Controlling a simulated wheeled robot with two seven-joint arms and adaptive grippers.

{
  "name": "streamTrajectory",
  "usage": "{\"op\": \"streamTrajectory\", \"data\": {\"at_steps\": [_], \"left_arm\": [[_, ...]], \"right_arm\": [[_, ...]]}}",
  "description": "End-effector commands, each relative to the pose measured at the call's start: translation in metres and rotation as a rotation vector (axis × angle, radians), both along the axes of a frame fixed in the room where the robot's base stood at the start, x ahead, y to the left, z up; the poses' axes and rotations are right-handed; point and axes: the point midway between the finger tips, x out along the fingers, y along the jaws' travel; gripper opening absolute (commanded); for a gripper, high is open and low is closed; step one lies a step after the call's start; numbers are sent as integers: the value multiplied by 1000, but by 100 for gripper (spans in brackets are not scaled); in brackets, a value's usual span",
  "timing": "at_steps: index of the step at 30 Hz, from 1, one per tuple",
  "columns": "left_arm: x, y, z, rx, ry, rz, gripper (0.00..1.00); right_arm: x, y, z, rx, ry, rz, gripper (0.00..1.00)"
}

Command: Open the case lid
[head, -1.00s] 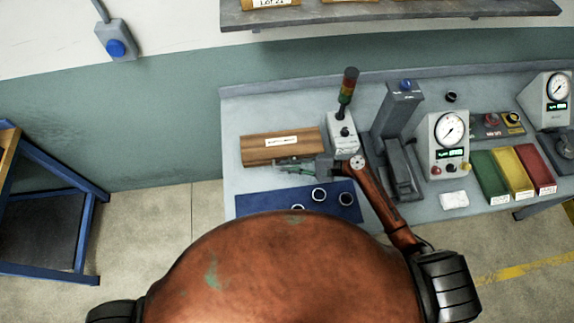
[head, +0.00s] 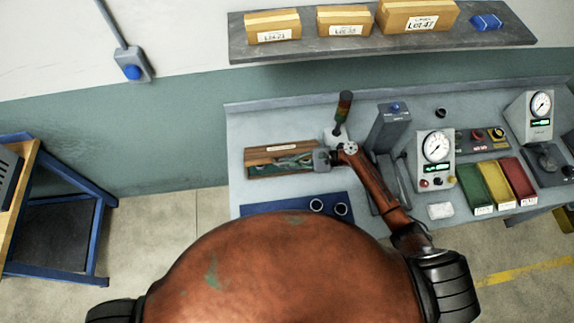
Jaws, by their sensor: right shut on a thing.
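The wooden case (head: 256,173) lies on the left part of the grey workbench. Its lid (head: 262,150), with a white label, is at the back. A strip of dark green interior shows below the lid, so the lid is at least partly raised. My right gripper (head: 285,161) reaches in from the right and lies across the front of the case. It is shut, apparently on the case lid; the fingers hide the exact contact. My left gripper is out of view.
A blue mat (head: 262,208) with black rings (head: 317,205) lies in front of the case. A shelf (head: 380,42) with cartons hangs above.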

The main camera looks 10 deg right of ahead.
Motion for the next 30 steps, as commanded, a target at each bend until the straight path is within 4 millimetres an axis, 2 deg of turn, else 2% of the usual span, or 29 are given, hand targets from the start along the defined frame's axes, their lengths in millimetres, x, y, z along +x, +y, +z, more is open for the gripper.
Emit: {"op": "streamTrajectory", "data": {"at_steps": [17, 18, 21, 30], "left_arm": [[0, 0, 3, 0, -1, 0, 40], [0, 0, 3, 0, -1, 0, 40], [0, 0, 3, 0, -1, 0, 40], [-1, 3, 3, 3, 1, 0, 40]], "right_arm": [[6, 0, 5, -2, -7, -2, 0], [6, 0, 5, -2, -7, -2, 9], [6, 0, 5, -3, -6, -1, 16], [5, -2, 6, -2, -5, -2, 16]]}}
